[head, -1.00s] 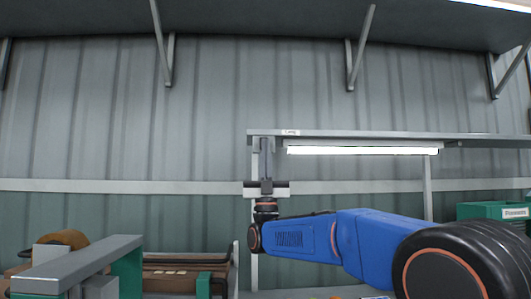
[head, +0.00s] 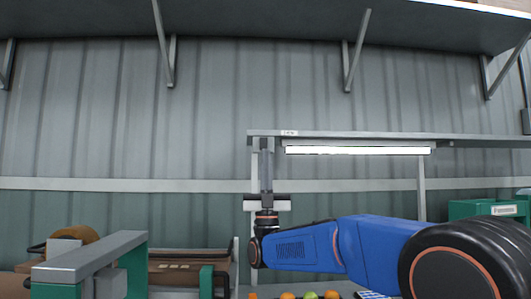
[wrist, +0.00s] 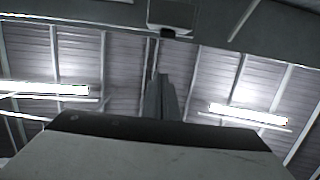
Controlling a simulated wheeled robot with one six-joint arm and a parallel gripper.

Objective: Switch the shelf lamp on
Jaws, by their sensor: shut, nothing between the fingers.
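The shelf lamp (head: 358,150) is a long white tube under the front of the shelf (head: 390,136), and it glows bright white. A small label (head: 289,133) sits on the shelf edge near its left end. My gripper (head: 266,150) points straight up just below that left end, left of the lamp, with its fingers together and empty. In the wrist view my fingers (wrist: 162,78) rise toward a grey box (wrist: 172,13) with a dark part below it. I cannot tell whether this is the lamp's switch, or whether the fingertips touch anything.
A bench holds oranges and a green fruit (head: 310,295) low in the view. A green crate (head: 480,209) stands at right. A grey-topped green frame (head: 90,258) and brown goods are at left. A higher shelf (head: 260,20) on brackets spans the wall.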

